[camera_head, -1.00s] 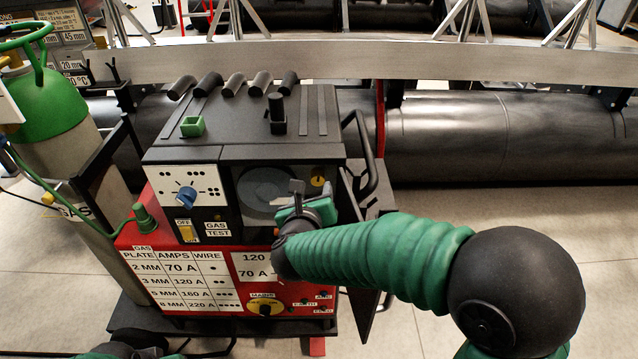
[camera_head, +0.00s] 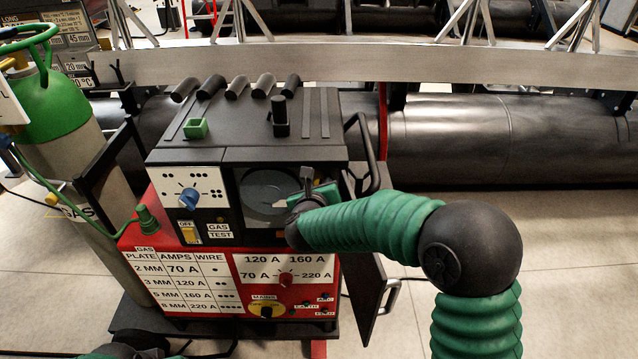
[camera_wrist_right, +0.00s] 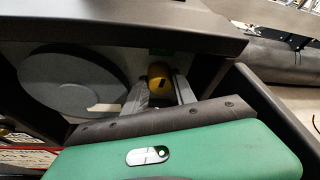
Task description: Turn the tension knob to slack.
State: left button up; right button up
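The yellow tension knob (camera_wrist_right: 160,76) sits on the wall inside the welding machine's open side compartment, beside a grey wire spool (camera_wrist_right: 75,75). In the head view the knob is hidden behind my right gripper (camera_head: 307,178), which reaches to the right part of the compartment, right of the spool (camera_head: 268,190). In the right wrist view, the right gripper's two grey fingers (camera_wrist_right: 160,90) are spread, one on each side of the knob. I cannot tell whether they touch it. Any marking around the knob is not readable. My left gripper is out of view; only part of my left arm shows at bottom left.
An open door panel (camera_head: 362,305) stands right of the compartment. A green gas cylinder (camera_head: 50,105) stands left.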

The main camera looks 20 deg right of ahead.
grip_shut()
